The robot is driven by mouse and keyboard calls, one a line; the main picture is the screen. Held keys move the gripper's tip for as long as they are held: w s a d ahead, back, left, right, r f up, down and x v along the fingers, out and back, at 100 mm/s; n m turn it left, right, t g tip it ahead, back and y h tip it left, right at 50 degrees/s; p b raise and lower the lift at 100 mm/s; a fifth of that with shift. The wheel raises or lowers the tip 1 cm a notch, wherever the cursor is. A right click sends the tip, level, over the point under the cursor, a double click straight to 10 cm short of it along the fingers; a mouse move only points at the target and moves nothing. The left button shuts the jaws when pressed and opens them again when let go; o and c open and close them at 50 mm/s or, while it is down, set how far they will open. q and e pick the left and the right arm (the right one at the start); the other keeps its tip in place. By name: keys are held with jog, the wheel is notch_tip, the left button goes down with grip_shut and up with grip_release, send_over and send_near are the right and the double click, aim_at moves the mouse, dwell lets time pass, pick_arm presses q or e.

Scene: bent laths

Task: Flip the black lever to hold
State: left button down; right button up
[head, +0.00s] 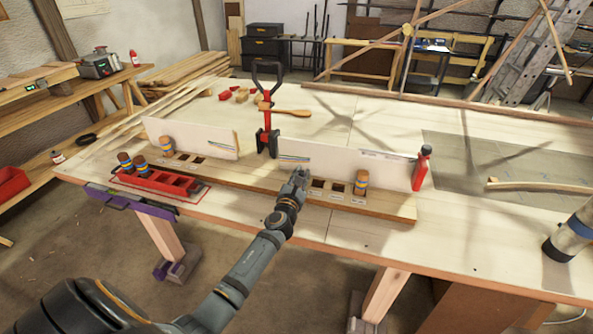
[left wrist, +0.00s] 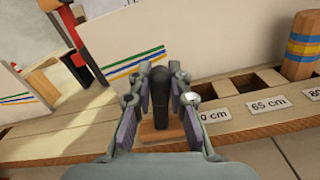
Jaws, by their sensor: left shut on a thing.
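My left gripper (head: 300,176) is at the front of the wooden slotted strip. In the left wrist view its fingers (left wrist: 159,95) are closed on a dark upright piece (left wrist: 153,92) with wood showing at its foot. I cannot tell if this is a peg or a lever. My right gripper is not in view.
The slotted strip (head: 250,185) has empty holes and striped pegs (head: 361,182). A white board (head: 330,163) rises behind my gripper.

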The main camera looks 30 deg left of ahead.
pick_arm(q)
jog(key=shift+w+d+f+m+p, duration=0.15)
jog(key=shift+d+m, duration=0.15)
jog(key=shift+m, duration=0.15)
jog(key=shift+d+f+m+p, duration=0.15)
jog(key=shift+d+m, duration=0.1)
jog(key=shift+m, duration=0.2)
jog(key=c, duration=1.2)
grip_release()
jog(key=v, duration=1.2)
jog(key=shift+d, duration=0.1)
